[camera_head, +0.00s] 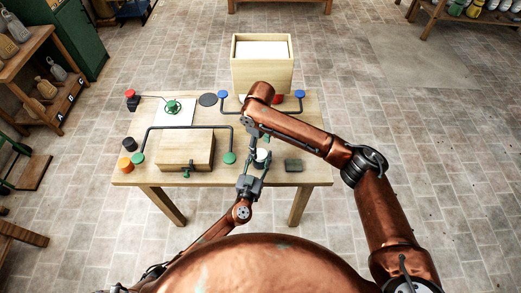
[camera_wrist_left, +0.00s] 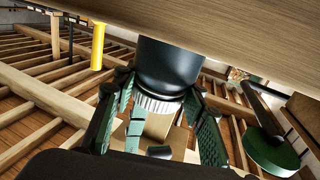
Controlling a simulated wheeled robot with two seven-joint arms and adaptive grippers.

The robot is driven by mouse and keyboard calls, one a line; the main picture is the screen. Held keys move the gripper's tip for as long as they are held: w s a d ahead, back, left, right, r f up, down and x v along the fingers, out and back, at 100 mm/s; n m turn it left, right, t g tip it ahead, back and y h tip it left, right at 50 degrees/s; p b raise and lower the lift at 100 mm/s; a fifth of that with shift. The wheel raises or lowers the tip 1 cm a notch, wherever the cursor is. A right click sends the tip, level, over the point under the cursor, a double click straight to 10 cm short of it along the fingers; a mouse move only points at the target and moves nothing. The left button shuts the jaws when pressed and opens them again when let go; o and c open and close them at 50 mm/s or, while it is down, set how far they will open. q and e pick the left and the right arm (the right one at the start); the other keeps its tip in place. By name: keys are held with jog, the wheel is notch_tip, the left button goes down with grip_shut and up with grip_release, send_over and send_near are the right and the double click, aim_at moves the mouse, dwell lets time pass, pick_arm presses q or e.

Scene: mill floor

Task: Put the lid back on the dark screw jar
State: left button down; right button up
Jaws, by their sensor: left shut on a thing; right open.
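The dark screw jar (camera_wrist_left: 170,65) has a pale ribbed neck and looks upside down in the left wrist view, with the wooden table top (camera_wrist_left: 210,25) above it. In the head view its pale top (camera_head: 262,156) shows near the table's front edge, its body mostly hidden. My left gripper (camera_head: 257,166) is shut on the jar, its green fingers (camera_wrist_left: 165,110) on both sides of it. My right gripper (camera_head: 265,137) is open just behind and above the jar, partly covered by its own arm. A short black round piece (camera_head: 128,143) at the table's left may be the lid; I cannot tell.
A wooden box (camera_head: 185,151) and a dark bar on green feet (camera_head: 230,158) stand left of the jar. A small dark block (camera_head: 293,165) lies right of it.

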aim_at(260, 154)
jog(key=shift+r, duration=0.15)
jog(key=shift+c, duration=0.4)
jog(key=n, duration=0.1)
jog(key=r+n, duration=0.1)
jog(key=shift+r+n, duration=0.3)
jog(key=shift+n, duration=0.1)
jog(key=r+n, duration=0.1)
jog(key=n, duration=0.1)
jog(key=r+n, duration=0.1)
jog(key=n, duration=0.1)
jog(key=shift+f, duration=4.05)
jog(key=shift+c, duration=0.3)
